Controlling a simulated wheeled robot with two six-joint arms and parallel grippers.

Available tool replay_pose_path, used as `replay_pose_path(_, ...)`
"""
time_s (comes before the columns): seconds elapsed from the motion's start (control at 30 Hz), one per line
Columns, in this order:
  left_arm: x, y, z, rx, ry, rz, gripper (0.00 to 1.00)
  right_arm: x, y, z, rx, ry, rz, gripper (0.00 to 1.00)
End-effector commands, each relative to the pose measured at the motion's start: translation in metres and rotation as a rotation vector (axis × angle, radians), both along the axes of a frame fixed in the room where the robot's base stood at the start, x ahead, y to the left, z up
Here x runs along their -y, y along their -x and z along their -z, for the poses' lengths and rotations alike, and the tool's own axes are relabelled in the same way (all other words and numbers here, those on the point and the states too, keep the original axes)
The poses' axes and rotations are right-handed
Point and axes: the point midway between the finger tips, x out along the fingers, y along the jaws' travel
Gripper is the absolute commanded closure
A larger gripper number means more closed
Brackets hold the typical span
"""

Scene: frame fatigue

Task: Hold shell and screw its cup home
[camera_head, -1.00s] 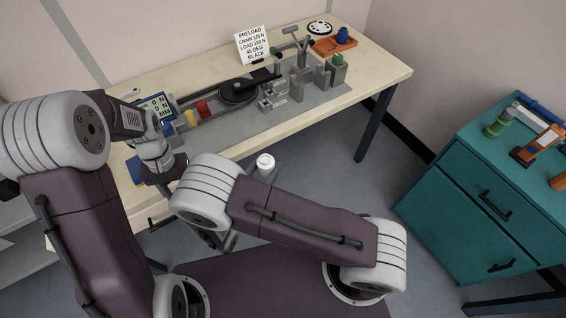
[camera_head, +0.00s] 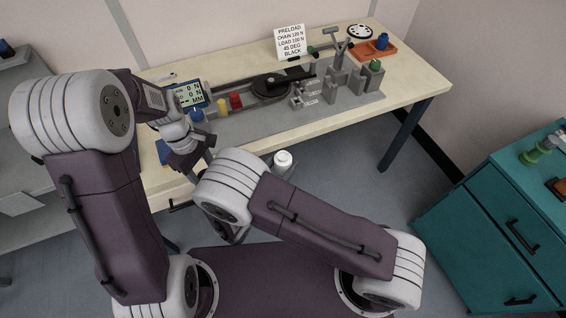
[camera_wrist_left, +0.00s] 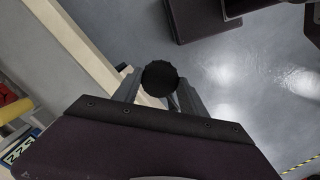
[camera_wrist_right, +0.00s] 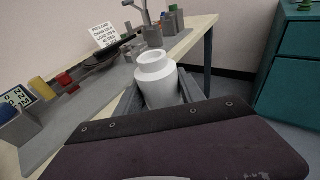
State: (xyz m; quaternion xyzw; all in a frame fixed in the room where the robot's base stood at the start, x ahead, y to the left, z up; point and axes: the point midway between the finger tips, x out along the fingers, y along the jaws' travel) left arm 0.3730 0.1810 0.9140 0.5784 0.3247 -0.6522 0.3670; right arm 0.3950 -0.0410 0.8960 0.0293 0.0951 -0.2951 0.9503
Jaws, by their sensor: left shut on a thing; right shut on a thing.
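A white stepped cylinder with a narrower neck, seemingly the shell (camera_wrist_right: 157,82), stands between the fingers of my right gripper (camera_wrist_right: 160,98), shut on it. Its white top also shows in the head view (camera_head: 284,158), in front of the bench edge. My left gripper (camera_wrist_left: 158,95) is shut on a black round piece with a ribbed rim, seemingly the cup (camera_wrist_left: 160,78). In the head view my left gripper (camera_head: 196,160) is farther left, by the bench's front edge. The two held pieces are apart. The cup cannot be made out clearly in the head view.
The pale bench (camera_head: 425,80) carries a grey fixture plate, a display (camera_head: 188,94), yellow and red pieces, grey blocks, a sign (camera_head: 289,43) and an orange tray (camera_head: 375,50). A teal cabinet (camera_head: 490,215) stands at right. Open floor lies between them.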

Motion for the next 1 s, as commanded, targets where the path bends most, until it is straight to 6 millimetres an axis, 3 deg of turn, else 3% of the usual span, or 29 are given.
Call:
replay_pose_path(0.2,0.042,-0.028,-0.038,0.006,0.003,-0.586,0.90,0.000,0.000,0.000,0.001,0.001,0.000,1.00)
replay_pose_path(0.4,0.108,-0.044,-0.081,0.004,0.005,-0.910,0.90,0.000,0.000,0.000,0.001,0.001,0.000,1.00)
replay_pose_path(0.5,0.142,-0.046,-0.100,0.001,0.003,-0.930,0.90,0.000,0.000,0.000,0.001,0.001,0.000,1.00)
replay_pose_path(0.7,0.197,-0.037,-0.124,-0.002,-0.001,-0.801,0.90,0.000,0.000,0.000,0.001,0.001,0.000,1.00)
replay_pose_path(0.83,0.215,-0.026,-0.127,-0.002,-0.002,-0.749,0.90,0.000,0.000,0.000,0.001,0.001,0.000,1.00)
replay_pose_path(1.0,0.221,-0.022,-0.127,-0.003,-0.002,-0.730,0.90,0.000,0.000,0.000,0.001,0.001,0.000,1.00)
